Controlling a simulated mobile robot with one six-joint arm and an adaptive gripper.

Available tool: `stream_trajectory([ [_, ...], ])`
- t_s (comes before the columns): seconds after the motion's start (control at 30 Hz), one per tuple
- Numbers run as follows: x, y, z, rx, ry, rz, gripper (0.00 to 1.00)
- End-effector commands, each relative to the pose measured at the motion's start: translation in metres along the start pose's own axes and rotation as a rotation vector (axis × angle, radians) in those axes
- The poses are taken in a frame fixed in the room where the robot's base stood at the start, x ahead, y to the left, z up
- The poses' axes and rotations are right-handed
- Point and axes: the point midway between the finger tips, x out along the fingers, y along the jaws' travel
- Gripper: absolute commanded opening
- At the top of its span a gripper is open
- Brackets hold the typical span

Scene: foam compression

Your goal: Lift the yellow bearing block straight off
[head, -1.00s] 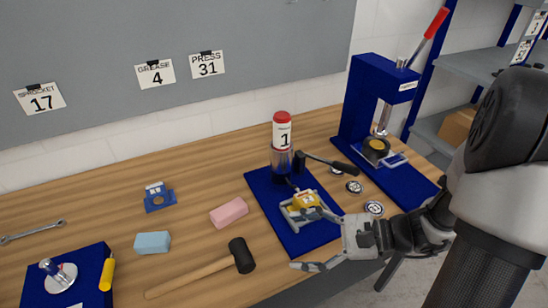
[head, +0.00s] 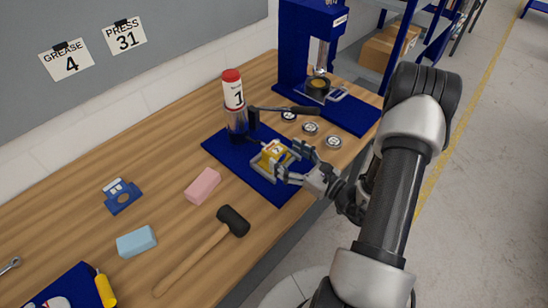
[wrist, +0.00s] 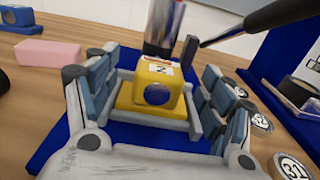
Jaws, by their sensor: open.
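The yellow bearing block (head: 272,154) sits in a pale grey frame (head: 258,173) on the blue base of the grease stand. It also shows upright in the wrist view (wrist: 157,93), with a round dark spot on its front and a label on top. My gripper (head: 292,163) is open at the block's near right side. In the wrist view my gripper (wrist: 151,85) has one finger to the left of the block and one to the right, with gaps on both sides. The block's underside is hidden in the frame.
A grease cylinder (head: 234,105) with a red cap stands just behind the block, and its black lever (head: 285,110) reaches out to the right. A blue press (head: 312,40) stands farther back. Several round discs, a mallet (head: 205,248), a pink foam block (head: 203,187) and a blue foam block (head: 136,242) lie around.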

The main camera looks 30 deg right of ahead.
Motion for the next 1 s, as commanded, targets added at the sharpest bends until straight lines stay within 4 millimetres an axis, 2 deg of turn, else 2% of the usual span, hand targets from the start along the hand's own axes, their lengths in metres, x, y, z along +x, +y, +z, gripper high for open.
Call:
stream_trajectory([
  [0.1,0.024,0.002,-0.001,-0.003,-0.001,0.006,0.75],
  [0.43,0.053,-0.001,-0.003,-0.003,0.000,0.003,0.75],
  [0.7,0.090,-0.003,-0.008,-0.003,0.000,0.004,0.75],
  [1.0,0.096,-0.004,-0.006,-0.001,0.001,0.000,0.75],
])
